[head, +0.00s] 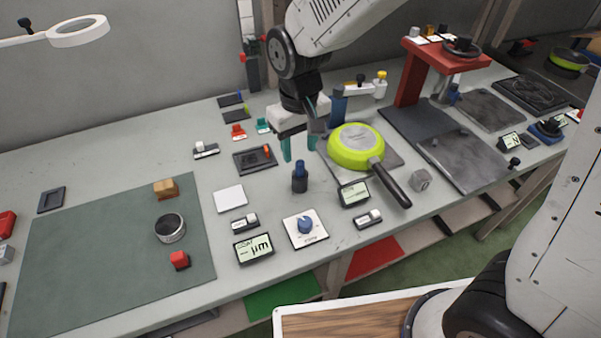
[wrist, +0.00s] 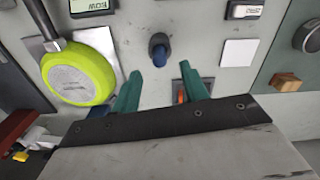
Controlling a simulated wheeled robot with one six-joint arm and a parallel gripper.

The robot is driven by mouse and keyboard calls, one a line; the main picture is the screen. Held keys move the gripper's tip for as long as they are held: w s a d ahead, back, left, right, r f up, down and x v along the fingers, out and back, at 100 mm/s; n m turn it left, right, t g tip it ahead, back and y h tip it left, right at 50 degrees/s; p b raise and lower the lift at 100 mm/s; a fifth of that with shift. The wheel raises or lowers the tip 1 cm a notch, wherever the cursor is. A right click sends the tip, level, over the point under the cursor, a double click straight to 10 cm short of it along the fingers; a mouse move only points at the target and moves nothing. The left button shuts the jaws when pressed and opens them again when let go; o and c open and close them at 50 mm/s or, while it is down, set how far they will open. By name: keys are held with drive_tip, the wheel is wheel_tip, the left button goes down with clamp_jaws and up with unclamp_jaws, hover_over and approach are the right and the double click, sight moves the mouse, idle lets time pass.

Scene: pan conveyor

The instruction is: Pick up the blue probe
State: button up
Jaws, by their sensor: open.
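The blue probe (head: 300,166) stands upright in a dark round holder (head: 300,184) on the grey bench. In the wrist view the blue probe (wrist: 159,54) shows end-on, just past the fingertips and roughly in line with the gap between them. My gripper (head: 299,154) has two teal fingers spread apart, pointing down above and behind the probe. In the wrist view my gripper (wrist: 160,72) is open with nothing between its fingers. I cannot tell the exact height gap between fingertips and probe.
A green pan (head: 350,147) lies close to the right of the gripper. A white square plate (head: 230,199) is left of the probe. A dark tray with an orange piece (head: 246,163) sits behind-left.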

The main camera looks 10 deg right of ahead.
sight(300, 161)
wheel_tip(300, 161, down, 6)
drive_tip(key=shift+r, duration=0.1)
clamp_jaws()
